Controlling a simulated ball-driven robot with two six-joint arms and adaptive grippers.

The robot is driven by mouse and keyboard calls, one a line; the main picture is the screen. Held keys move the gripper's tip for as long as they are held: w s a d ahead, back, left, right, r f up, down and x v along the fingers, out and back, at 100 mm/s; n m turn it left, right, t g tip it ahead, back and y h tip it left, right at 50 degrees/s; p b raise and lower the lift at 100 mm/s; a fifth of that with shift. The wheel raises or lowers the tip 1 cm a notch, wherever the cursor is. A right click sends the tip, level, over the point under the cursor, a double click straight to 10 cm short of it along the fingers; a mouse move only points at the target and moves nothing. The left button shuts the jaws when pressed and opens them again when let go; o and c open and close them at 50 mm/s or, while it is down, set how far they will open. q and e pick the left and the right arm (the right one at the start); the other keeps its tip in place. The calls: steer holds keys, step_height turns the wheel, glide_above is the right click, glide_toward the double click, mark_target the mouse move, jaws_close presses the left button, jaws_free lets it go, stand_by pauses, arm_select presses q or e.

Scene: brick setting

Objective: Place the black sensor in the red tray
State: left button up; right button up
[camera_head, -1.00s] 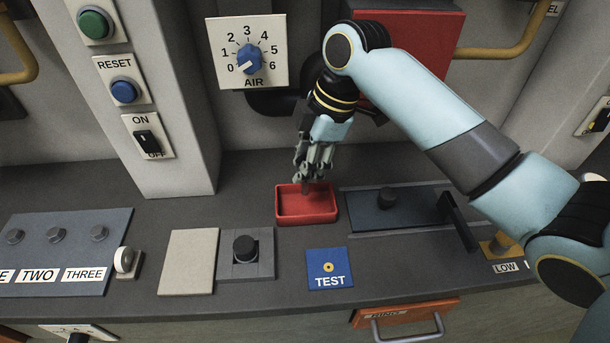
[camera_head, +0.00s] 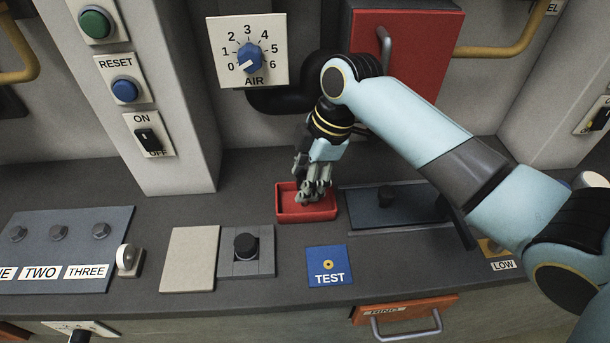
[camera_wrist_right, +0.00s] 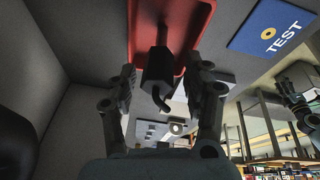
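The red tray (camera_head: 291,213) sits on the dark worktop in the head view, and its red floor also shows in the wrist view (camera_wrist_right: 193,22). My right gripper (camera_head: 313,198) is down at the tray. The black sensor (camera_wrist_right: 159,68), a dark cylinder with a thin stem and a bent tail, shows over the tray floor in the wrist view. The fingers of my right gripper (camera_wrist_right: 160,75) stand on either side of it with visible gaps, so the gripper looks open. The gripper hides the sensor in the head view. My left gripper does not show in the head view.
A blue TEST plate (camera_head: 328,266) lies in front of the tray. A grey block with a black knob (camera_head: 245,246) stands to its left. The red cabinet (camera_head: 420,55) is behind my right arm.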

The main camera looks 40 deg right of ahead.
steer(key=shift+r, duration=0.1)
steer(key=v, duration=1.2)
steer(key=shift+b, duration=0.35)
